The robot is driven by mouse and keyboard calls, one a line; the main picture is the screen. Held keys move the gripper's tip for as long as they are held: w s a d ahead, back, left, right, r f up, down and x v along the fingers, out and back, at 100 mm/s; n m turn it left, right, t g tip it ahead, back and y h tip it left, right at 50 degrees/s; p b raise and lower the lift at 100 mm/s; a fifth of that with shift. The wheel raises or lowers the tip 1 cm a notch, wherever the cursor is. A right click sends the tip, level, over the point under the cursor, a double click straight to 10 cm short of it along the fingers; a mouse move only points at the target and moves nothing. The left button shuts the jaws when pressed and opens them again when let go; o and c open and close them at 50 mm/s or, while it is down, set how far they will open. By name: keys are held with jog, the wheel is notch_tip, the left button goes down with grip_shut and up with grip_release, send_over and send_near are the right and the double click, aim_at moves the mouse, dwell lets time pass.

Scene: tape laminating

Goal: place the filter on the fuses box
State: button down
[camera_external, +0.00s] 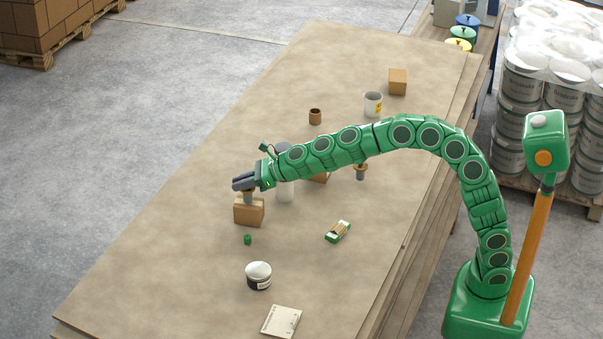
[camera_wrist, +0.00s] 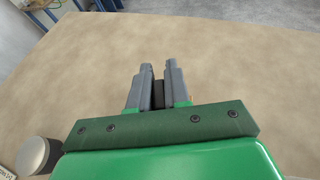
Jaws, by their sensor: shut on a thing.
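My gripper (camera_external: 241,184) is shut on a small grey-and-brown piece (camera_external: 248,197), which I take to be the filter. It hangs from the fingers right over a brown cardboard box (camera_external: 249,213), probably the fuses box. Whether the piece touches the box top I cannot tell. In the wrist view the fingers (camera_wrist: 158,84) are close together with a dark thing (camera_wrist: 158,94) between them. The box is hidden in the wrist view.
A small green piece (camera_external: 248,239) lies just in front of the box. The table's left side is clear.

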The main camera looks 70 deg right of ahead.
jog(key=shift+f, duration=0.15)
jog(key=c, duration=1.1)
grip_release()
jog(key=shift+s+d+r, duration=0.15)
jog(key=shift+s+r, duration=0.05)
jog(key=shift+r, duration=0.05)
jog(key=v, duration=0.4)
jog(key=shift+s+r, duration=0.1)
jog(key=shift+r, duration=0.05)
jog(key=v, duration=0.7)
jog(key=shift+s, duration=0.15)
